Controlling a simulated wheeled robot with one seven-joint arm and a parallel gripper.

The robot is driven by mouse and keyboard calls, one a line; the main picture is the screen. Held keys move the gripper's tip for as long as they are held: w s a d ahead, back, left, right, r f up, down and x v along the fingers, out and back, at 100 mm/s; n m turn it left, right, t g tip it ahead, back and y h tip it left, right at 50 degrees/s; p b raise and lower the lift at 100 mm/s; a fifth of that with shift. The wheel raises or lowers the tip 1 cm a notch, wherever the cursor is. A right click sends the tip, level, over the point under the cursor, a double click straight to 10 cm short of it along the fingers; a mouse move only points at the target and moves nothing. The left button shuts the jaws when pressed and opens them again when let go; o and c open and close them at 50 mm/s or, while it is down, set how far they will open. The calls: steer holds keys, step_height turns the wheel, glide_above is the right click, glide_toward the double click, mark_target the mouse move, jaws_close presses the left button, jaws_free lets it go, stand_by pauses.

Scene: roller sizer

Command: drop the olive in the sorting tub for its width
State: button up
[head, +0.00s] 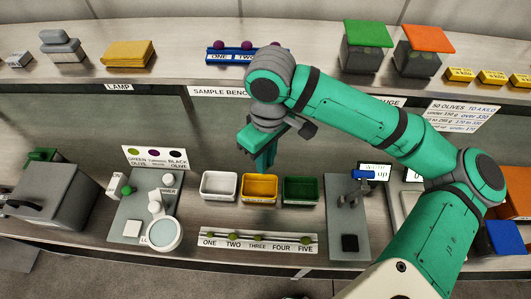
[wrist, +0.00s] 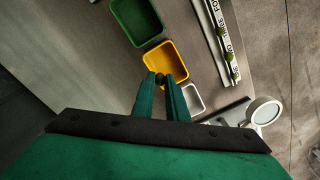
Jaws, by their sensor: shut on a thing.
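My gripper (head: 262,168) points down over the yellow tub (head: 259,199). The olive is hidden by the fingers in the head view. The white tub (head: 219,197) stands left of the yellow one and the green tub (head: 300,201) right of it. The wrist view also shows the green tub (wrist: 118,28) and part of the white tub (wrist: 198,98).
A rack (head: 258,246) labelled ONE to FIVE lies in front of the tubs with several green olives; I see none at FOUR. A round magnifier (head: 162,234) stands to the left. A grey fixture (head: 350,215) stands to the right. A raised shelf (head: 170,70) runs behind.

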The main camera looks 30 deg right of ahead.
steer(key=shift+w+a+f, duration=0.15)
steer(key=shift+f, duration=1)
steer(key=o, duration=0.7)
steer(key=shift+o, duration=0.2)
steer(key=shift+r, duration=0.2)
step_height(320, 180, up, 10)
steer(key=shift+d+r, duration=0.2)
steer(key=shift+d, duration=0.1)
steer(key=shift+w, duration=0.1)
